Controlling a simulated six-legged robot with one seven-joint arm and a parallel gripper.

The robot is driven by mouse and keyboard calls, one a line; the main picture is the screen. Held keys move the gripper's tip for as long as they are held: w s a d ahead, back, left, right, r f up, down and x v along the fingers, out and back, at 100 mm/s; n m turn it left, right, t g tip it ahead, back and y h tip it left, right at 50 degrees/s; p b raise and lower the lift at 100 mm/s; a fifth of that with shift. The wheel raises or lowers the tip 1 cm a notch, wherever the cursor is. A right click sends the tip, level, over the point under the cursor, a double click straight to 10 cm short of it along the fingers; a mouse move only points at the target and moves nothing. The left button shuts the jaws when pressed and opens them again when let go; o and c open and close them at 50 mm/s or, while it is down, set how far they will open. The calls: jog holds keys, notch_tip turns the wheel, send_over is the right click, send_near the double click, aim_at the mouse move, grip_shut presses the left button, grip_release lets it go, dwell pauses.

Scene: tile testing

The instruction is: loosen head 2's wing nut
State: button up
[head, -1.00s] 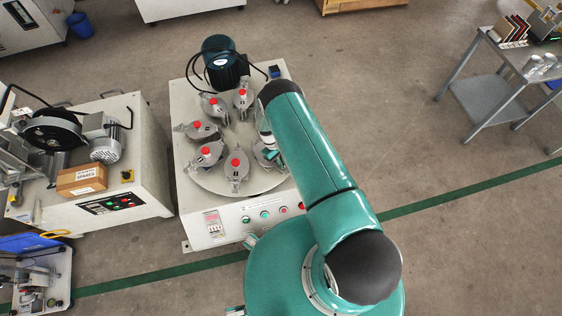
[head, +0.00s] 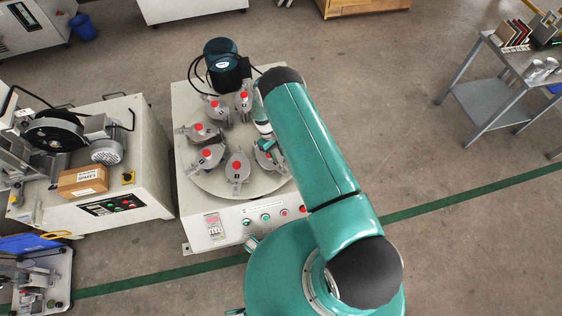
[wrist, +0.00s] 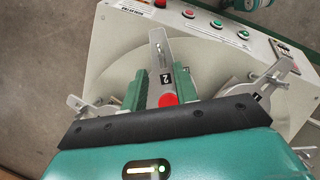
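Head 2 (wrist: 167,76) is a grey clamp head with a black "2" label and a red cap (wrist: 167,99), under my gripper in the wrist view. My gripper (wrist: 161,80) is open, with one green finger on each side of head 2 and visible gaps. A slotted grey arm (wrist: 157,44) of the head points away from the gripper. I cannot make out the wing nut clearly; the near part of the head is hidden behind my gripper body. In the head view, head 2 (head: 268,160) is partly covered by my arm at the turntable's right side.
Several similar red-capped heads (head: 237,168) stand around the round turntable (head: 215,188). A neighbouring head (wrist: 258,88) lies close on the wrist view's right. A dark motor (head: 221,62) with cables stands behind. Buttons (head: 265,216) line the machine's front.

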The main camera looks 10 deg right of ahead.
jog(key=v, duration=0.7)
jog(key=shift+r, duration=0.15)
notch_tip(320, 180, up, 21)
jog(key=w+m+t, duration=0.2)
jog(key=w, duration=0.1)
jog(key=s+d+r+m+t+y, duration=0.1)
jog(key=s+r, duration=0.2)
jog(key=r, duration=0.6)
jog(key=s+d+r+t, duration=0.1)
jog(key=s+r, duration=0.2)
jog(key=r, duration=0.5)
jog(key=s+r+m+t, duration=0.2)
jog(key=s+r+t, duration=0.1)
jog(key=s+r, duration=0.95)
jog(key=s+d+r+m+t+y, duration=0.1)
jog(key=s+r+t, duration=0.1)
jog(key=s, duration=1)
jog(key=shift+s+r, duration=0.3)
jog(key=shift+r, duration=0.2)
